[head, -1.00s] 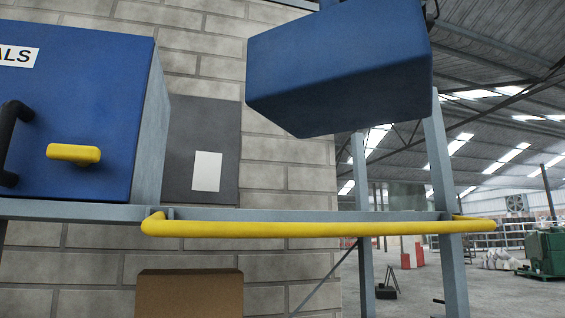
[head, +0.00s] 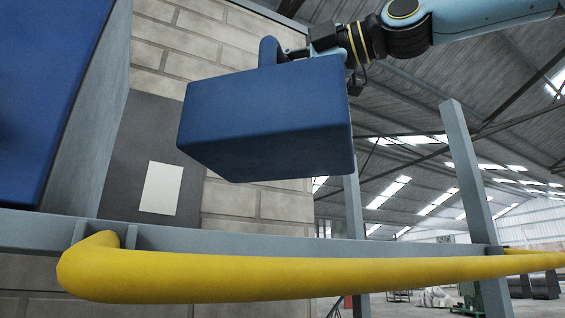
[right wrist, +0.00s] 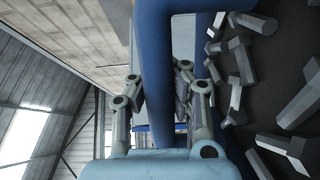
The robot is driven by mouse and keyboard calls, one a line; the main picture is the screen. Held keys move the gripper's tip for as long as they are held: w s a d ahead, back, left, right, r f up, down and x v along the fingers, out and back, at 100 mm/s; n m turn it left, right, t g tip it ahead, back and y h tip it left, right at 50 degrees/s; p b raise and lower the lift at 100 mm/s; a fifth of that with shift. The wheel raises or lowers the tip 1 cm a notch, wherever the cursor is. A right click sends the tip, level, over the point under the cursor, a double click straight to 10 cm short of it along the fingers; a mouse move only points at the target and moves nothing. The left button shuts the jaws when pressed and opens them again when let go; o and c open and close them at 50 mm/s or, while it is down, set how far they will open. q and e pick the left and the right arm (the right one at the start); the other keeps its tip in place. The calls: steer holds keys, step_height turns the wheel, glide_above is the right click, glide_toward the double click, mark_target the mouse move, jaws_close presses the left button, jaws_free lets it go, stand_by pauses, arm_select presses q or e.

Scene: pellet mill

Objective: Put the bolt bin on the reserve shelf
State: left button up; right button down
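The blue bolt bin (head: 265,125) hangs in the air in the head view, slightly tilted, above a grey shelf edge (head: 190,240) with a thick yellow rail (head: 300,278) in front. My right gripper (head: 298,53) is at the bin's raised blue handle (head: 269,50). In the right wrist view its fingers (right wrist: 160,95) are shut on the handle (right wrist: 155,60), and several grey bolts (right wrist: 285,145) lie inside the dark bin (right wrist: 265,75). The shelf's top surface is hidden from this low viewpoint. My left gripper is out of view.
A large blue box (head: 45,90) stands at the left beside a grey upright panel (head: 90,140). Grey posts (head: 468,180) rise at the right of the shelf. A brick wall (head: 215,50) with a dark panel is behind. The space between box and posts looks free.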

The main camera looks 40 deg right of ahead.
glide_above(247, 181)
steer(key=f, duration=0.3)
steer(key=f+p, duration=0.1)
steer(key=f, duration=0.2)
steer(key=shift+w+d, duration=0.15)
steer(key=shift+w, duration=0.05)
steer(key=shift+f, duration=2.05)
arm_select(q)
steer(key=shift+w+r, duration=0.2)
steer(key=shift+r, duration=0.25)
arm_select(e)
steer(key=c, duration=2)
jaws_free()
steer(key=shift+f, duration=0.2)
steer(key=shift+o, duration=1.1)
steer(key=o, duration=0.4)
steer(key=shift+s, duration=0.1)
steer(key=shift+r, duration=0.1)
